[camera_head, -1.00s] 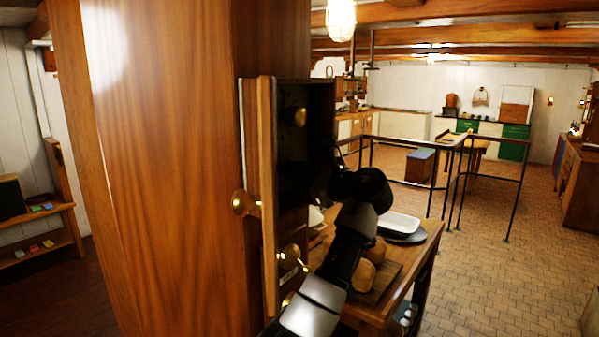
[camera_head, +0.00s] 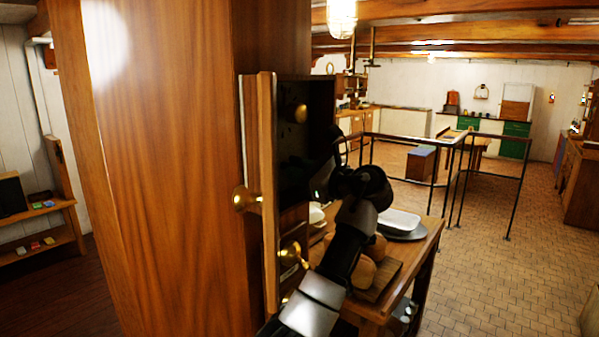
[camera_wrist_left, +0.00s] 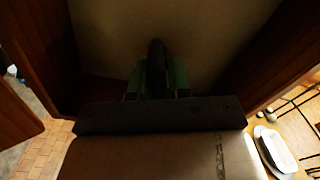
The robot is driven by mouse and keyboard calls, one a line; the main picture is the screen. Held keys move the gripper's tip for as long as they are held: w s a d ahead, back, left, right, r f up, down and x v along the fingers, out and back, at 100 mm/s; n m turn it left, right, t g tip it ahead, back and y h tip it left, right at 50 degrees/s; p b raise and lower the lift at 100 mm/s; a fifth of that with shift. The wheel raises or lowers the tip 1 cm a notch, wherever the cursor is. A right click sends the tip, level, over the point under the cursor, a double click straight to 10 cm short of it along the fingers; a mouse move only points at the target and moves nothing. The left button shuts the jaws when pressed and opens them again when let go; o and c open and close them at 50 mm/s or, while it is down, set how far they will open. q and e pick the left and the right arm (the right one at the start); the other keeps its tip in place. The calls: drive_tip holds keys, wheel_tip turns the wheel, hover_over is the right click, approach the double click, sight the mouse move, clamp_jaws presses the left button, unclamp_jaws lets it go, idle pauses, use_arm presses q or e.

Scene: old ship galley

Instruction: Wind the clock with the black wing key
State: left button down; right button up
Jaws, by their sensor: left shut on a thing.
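The clock appears as a dark, open-fronted wooden case (camera_head: 307,95) on the side of a broad wooden pillar. Its narrow door (camera_head: 268,150) stands open toward me, with a brass knob (camera_head: 244,199) on it. The dial is hidden from the head view; a plain beige face (camera_wrist_left: 105,35) shows in the left wrist view. My left gripper (camera_head: 325,180) is at the case opening, its fingertips dark and hard to make out. In the wrist view its green-padded fingers (camera_wrist_left: 157,75) are shut on a dark upright thing, likely the black wing key (camera_wrist_left: 156,52), against the face.
The wooden pillar (camera_head: 165,170) fills the left middle. Below the clock, a wooden table (camera_head: 425,255) holds bread (camera_head: 362,270) and a white dish (camera_head: 400,220). Black railings (camera_head: 460,165) stand beyond. The tiled floor (camera_head: 500,270) at right is clear.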

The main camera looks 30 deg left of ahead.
use_arm(q)
drive_tip(key=c, duration=1.2)
unclamp_jaws()
drive_tip(key=shift+f, duration=0.1)
drive_tip(key=shift+o, duration=0.2)
drive_tip(key=shift+d, duration=0.3)
drive_tip(key=d+b, duration=0.5)
drive_tip(key=d, duration=0.5)
drive_tip(key=shift+s+d, duration=0.15)
drive_tip(key=shift+s, duration=0.2)
